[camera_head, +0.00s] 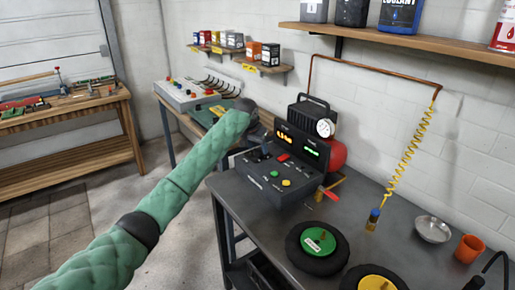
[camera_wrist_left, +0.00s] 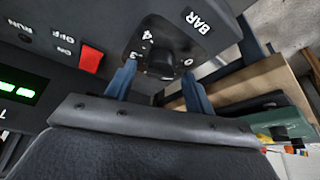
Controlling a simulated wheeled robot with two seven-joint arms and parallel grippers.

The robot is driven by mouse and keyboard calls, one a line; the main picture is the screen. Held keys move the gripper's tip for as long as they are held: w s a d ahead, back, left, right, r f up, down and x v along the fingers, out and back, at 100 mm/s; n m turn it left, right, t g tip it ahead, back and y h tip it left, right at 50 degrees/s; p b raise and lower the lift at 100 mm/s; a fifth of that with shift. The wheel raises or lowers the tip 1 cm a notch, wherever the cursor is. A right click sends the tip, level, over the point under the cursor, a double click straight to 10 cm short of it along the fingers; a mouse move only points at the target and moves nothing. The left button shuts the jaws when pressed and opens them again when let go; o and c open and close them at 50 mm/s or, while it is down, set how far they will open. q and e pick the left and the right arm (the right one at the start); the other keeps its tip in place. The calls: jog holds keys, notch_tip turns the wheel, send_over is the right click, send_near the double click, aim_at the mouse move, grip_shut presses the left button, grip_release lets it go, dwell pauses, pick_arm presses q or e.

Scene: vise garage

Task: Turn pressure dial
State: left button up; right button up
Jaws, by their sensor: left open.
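The pressure dial (camera_wrist_left: 160,60) is a black knob on the control panel, with numbers around it and the label BAR beside it, in the left wrist view. My left gripper (camera_wrist_left: 160,85) is open, with one blue-grey finger on each side of the dial's lower part; I cannot tell if they touch it. In the head view my left gripper (camera_head: 259,150) is at the left side of the black control box (camera_head: 275,183), and the arm and gripper hide the dial there. My right gripper is not in view.
A red switch (camera_wrist_left: 91,59) marked ON and OFF and a green display (camera_wrist_left: 18,88) sit beside the dial. A compressor with a gauge (camera_head: 325,128) stands behind the box. Tires with green (camera_head: 318,240) and yellow hubs, a metal bowl (camera_head: 432,229) and an orange cup (camera_head: 470,248) are on the bench.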

pick_arm(q)
jog(key=shift+x, duration=0.85)
jog(key=shift+s+r, duration=0.1)
jog(key=shift+c, duration=0.7)
jog(key=c, duration=0.8)
